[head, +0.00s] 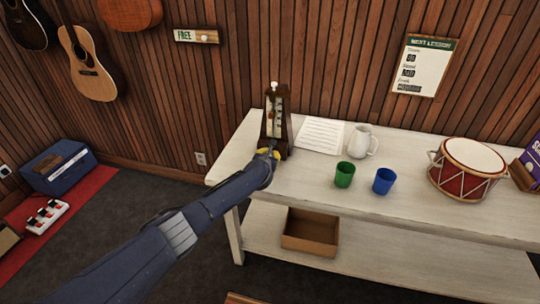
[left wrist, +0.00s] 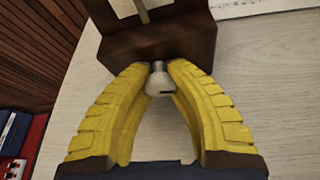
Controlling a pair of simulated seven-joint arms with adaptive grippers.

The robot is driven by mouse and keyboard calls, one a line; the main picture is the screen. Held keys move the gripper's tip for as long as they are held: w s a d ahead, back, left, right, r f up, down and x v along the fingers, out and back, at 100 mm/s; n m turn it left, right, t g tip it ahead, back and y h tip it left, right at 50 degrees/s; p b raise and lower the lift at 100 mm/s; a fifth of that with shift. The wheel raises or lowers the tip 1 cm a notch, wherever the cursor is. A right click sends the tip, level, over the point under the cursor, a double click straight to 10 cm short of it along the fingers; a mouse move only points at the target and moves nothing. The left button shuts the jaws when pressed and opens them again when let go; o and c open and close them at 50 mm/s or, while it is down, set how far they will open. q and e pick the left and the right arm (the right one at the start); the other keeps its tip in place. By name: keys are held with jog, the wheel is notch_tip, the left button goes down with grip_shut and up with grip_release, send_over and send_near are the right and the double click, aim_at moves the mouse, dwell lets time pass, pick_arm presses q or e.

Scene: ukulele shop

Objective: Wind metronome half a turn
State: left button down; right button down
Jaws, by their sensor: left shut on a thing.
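The metronome (head: 277,122) is a dark brown upright case with a pale face, standing at the left end of the white table. Its brown base shows in the left wrist view (left wrist: 160,35). A small silvery winding key (left wrist: 159,80) sticks out of the front of the base. My left gripper (head: 268,153) reaches the base from the front. Its yellow fingers (left wrist: 160,70) are closed on the key, with the tips on either side of its stem, close to the case. My right gripper is not in view.
The white table (head: 310,183) also holds a paper sheet (head: 320,135), a white jug (head: 362,141), a green cup (head: 344,174), a blue cup (head: 384,181) and a red drum (head: 468,168). A cardboard box (head: 310,232) sits on the lower shelf.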

pick_arm(q)
jog(key=shift+w+d+r, duration=0.1)
jog(key=shift+d+r, duration=0.05)
jog(key=shift+r, duration=0.15)
jog(key=m+t+y, duration=0.1)
jog(key=m+y, duration=0.1)
jog(key=m, duration=0.1)
jog(key=shift+r+m, duration=0.1)
jog(key=shift+m, duration=0.3)
jog(key=shift+d+m+y, duration=0.1)
jog(key=shift+m+y, duration=0.2)
jog(key=shift+m, duration=0.1)
jog(key=shift+d+r+t, duration=0.1)
jog(key=shift+r+t, duration=0.05)
jog(key=shift+t, duration=0.15)
jog(key=c, duration=1.5)
grip_release()
jog(key=o, duration=0.4)
jog(key=shift+f, duration=0.35)
jog(key=shift+s+a+f, duration=0.1)
jog(key=shift+s+a, duration=0.1)
